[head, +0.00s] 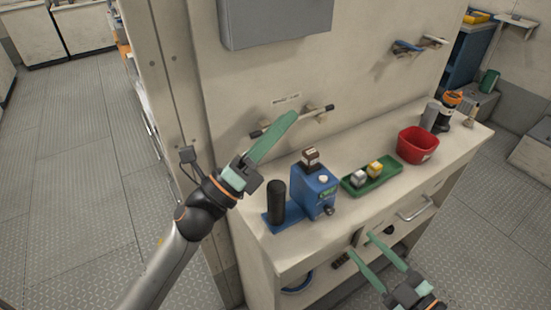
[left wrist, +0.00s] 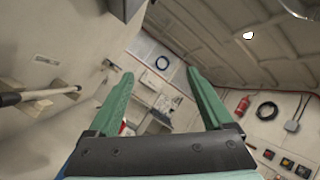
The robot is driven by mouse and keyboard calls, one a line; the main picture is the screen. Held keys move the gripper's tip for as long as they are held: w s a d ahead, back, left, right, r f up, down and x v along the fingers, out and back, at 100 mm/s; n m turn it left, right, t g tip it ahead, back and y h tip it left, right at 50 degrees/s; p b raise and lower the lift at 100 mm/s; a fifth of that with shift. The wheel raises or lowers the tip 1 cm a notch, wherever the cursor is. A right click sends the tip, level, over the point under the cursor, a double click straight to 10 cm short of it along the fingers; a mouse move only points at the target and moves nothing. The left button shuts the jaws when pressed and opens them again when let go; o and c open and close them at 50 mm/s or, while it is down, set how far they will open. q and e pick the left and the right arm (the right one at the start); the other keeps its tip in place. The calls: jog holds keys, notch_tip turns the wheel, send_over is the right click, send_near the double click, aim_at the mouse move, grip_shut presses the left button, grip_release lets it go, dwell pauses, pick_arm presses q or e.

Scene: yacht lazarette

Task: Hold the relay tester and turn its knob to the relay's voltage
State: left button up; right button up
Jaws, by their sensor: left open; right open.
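The blue relay tester (head: 313,192) stands on the cream bench top, with a black upright grip (head: 276,201) on its base plate at left. A dark knob (head: 330,211) sits low on its front. A small brown block-shaped relay (head: 311,156) sits on its top. Any voltage marks are too small to read. My left gripper (head: 294,115) is raised above and behind the tester, near the wall. Its fingers are apart and empty in the left wrist view (left wrist: 160,72). My right gripper (head: 360,243) is open and empty in front of the bench, right of and below the knob.
A green tray (head: 391,176) with a silver and a yellow block lies right of the tester. A red bin (head: 417,145) and an orange-topped dark container (head: 447,110) stand farther right. A rod on wall brackets (head: 318,110) is close to my left gripper.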

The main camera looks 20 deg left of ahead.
pick_arm(q)
jog(key=s+d+r+m+g+h, duration=0.25)
jog(key=d+m+g+h, duration=0.25)
jog(key=d+m+g, duration=0.3)
jog(key=s+d+r+m+g+h, duration=0.25)
jog(key=d+m+g+h, duration=0.25)
jog(key=d+m+g, duration=0.3)
jog(key=s+d+f+m+g+y, duration=0.3)
jog(key=m+g, duration=0.3)
jog(key=m+t+y, duration=0.1)
jog(key=m+y, duration=0.4)
jog(key=y, duration=1.5)
send_near(276, 204)
jog(key=shift+w+a+f, duration=0.15)
jog(key=shift+w+a, duration=0.35)
jog(key=shift+w, duration=0.35)
notch_tip(276, 204, down, 12)
jog(key=shift+f, duration=0.15)
